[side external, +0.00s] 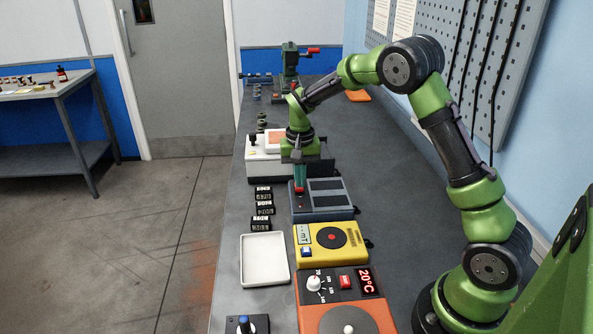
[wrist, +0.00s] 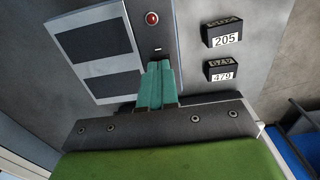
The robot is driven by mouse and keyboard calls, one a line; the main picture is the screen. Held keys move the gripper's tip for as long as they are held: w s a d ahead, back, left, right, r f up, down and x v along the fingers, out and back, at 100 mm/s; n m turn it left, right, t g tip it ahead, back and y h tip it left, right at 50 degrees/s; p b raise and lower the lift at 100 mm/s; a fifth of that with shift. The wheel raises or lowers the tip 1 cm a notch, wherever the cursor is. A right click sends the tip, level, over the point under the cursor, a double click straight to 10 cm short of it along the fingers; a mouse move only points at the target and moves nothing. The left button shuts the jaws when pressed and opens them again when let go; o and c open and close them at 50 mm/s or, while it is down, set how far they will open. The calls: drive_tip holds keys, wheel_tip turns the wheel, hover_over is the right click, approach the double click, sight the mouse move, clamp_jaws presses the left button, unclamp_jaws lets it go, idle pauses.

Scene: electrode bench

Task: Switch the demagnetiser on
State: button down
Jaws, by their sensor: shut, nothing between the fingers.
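A blue-grey box with two dark panels on top (side external: 330,198), which I take to be the demagnetiser, sits on the bench; no readable label shows. It fills the upper left of the wrist view (wrist: 112,30). In the wrist view the fingertips (wrist: 158,64) are over the box's control strip, below the red button. I cannot tell whether they touch it.
A yellow device with a round disc (side external: 325,246) and an orange unit showing 20°C (side external: 345,290) stand nearer the camera. A white tray (side external: 264,280) and several black numbered blocks (side external: 263,210) lie to the left. A white device (side external: 265,165) stands behind. The bench's right side is clear.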

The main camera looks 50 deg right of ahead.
sight(299, 191)
drive_tip(key=shift+f, duration=0.85)
idle(0.3)
drive_tip(key=shift+r, duration=3.05)
drive_tip(key=shift+s+a+f+n, duration=0.2)
drive_tip(key=shift+s+a, duration=0.1)
drive_tip(key=shift+s, duration=0.25)
drive_tip(key=shift+s+a+f+n, duration=0.1)
drive_tip(key=shift+s+a+n, duration=0.15)
drive_tip(key=shift+s, duration=0.25)
drive_tip(key=s+a+r+n+t+y, duration=0.1)
drive_tip(key=s+a+r, duration=0.4)
drive_tip(key=s, duration=0.5)
drive_tip(key=s+a+r+n+t+y, duration=0.1)
drive_tip(key=s+a+r+n+t, duration=0.2)
drive_tip(key=s+a+r+t, duration=0.3)
drive_tip(key=s+r, duration=0.2)
drive_tip(key=s, duration=0.2)
drive_tip(key=shift+s, duration=0.35)
